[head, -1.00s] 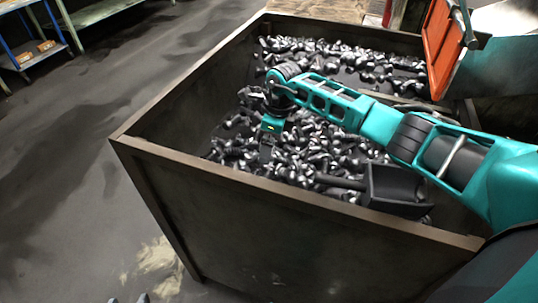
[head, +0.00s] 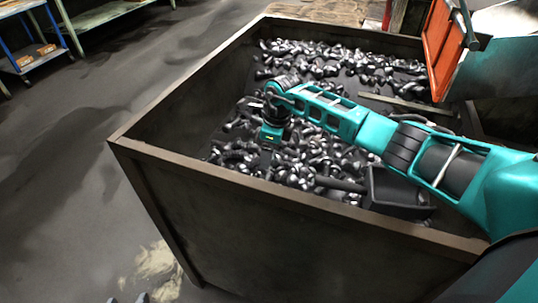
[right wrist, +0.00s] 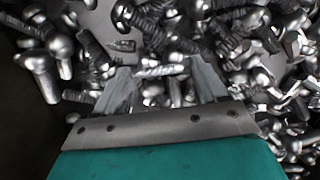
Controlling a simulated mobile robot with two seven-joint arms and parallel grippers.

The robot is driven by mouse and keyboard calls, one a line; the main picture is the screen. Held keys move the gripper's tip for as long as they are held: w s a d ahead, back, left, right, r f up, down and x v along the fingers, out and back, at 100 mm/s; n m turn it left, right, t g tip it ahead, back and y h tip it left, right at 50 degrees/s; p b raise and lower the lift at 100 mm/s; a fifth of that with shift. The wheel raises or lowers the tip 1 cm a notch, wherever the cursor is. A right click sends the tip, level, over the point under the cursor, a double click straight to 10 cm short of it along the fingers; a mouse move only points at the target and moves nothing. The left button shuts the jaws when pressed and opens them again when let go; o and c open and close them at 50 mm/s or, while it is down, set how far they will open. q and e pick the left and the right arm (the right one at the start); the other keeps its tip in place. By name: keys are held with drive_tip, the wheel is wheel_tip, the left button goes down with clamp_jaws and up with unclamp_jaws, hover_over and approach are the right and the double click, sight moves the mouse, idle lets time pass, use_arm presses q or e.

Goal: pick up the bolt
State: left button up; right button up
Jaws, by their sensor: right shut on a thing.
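Many loose grey metal bolts (head: 315,150) lie in a heap in a large dark metal bin. My right arm reaches in from the right, and my right gripper (head: 266,157) points down into the heap. In the right wrist view, the right gripper (right wrist: 160,78) has its two fingers on either side of a threaded bolt (right wrist: 162,70) lying crosswise and is shut on it. The bolt's head is hard to make out, and other bolts crowd around the fingertips. My left gripper is not in view.
The bin's near rim (head: 290,202) and left wall (head: 190,82) stand around the heap. A dark scoop-like box (head: 398,190) with a handle lies inside near the front right. An orange panel (head: 443,45) rises at the back right. Open floor lies to the left.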

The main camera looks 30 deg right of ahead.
drive_tip(key=shift+c, duration=0.8)
drive_tip(key=shift+r, duration=0.2)
